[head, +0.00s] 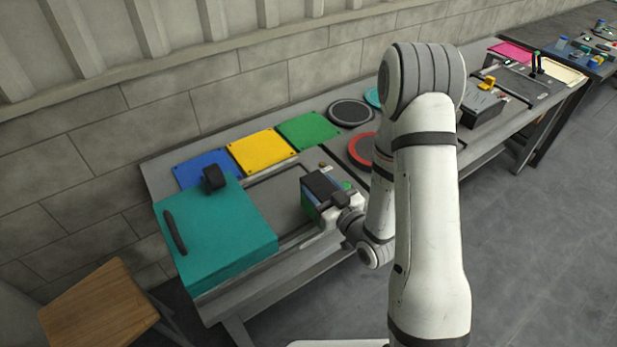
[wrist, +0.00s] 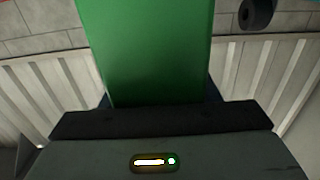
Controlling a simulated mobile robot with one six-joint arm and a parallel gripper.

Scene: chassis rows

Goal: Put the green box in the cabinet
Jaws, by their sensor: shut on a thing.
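The green box (wrist: 150,50) fills the upper middle of the wrist view, between my fingers. My gripper (head: 322,190) is shut on it and holds it over the right part of the grey bench surface. In the head view the gripper hides most of the box. The teal cabinet (head: 220,240) stands at the left end of the bench, to the left of my gripper and apart from it. It has a long dark handle (head: 175,232) and a black knob-like part (head: 213,179). I cannot tell whether the cabinet is open.
Blue (head: 205,168), yellow (head: 262,150) and green (head: 307,130) mats lie along the back of the bench. Dark (head: 350,112) and red-rimmed (head: 360,150) round pads lie right of them. A wooden stool (head: 98,305) stands at lower left. My arm covers part of the bench.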

